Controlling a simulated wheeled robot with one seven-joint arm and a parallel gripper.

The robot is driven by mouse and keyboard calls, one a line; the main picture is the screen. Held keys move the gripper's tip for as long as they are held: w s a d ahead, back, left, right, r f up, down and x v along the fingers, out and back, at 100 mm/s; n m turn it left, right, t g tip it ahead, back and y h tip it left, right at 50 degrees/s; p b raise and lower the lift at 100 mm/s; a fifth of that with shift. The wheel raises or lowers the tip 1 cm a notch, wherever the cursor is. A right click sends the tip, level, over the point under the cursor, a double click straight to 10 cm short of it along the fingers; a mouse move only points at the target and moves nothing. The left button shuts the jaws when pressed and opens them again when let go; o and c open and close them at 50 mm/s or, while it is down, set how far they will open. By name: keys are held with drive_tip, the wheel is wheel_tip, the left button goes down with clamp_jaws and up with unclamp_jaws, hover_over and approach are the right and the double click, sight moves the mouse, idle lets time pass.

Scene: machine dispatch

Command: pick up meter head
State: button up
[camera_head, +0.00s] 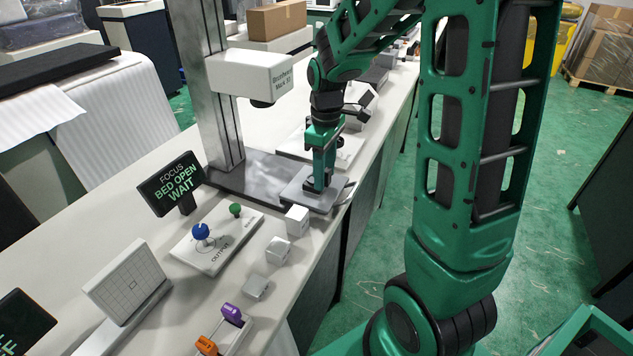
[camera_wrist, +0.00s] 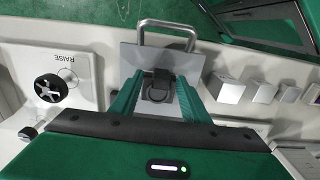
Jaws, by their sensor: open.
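A small dark block with a ring-shaped loop, which I take to be the meter head (camera_wrist: 157,84), sits on a grey metal plate with a bar handle (camera_wrist: 188,62). My gripper (camera_wrist: 158,79) is open, with one green finger on each side of this block in the wrist view. I cannot tell whether the fingers touch it. In the head view my gripper (camera_head: 319,187) points down over the same plate (camera_head: 299,192) at the foot of the column, and the arm and fingers mostly hide the block.
A white machine head (camera_head: 250,75) on a metal column stands just left of my arm. Several pale blocks (camera_head: 297,221) lie nearer along the bench edge. A sign reading "BED OPEN WAIT" (camera_head: 172,183) and an OUTPUT panel (camera_head: 217,243) stand left. Green floor lies to the right.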

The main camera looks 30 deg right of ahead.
drive_tip(key=shift+f, duration=0.1)
drive_tip(key=shift+c, duration=0.3)
clamp_jaws()
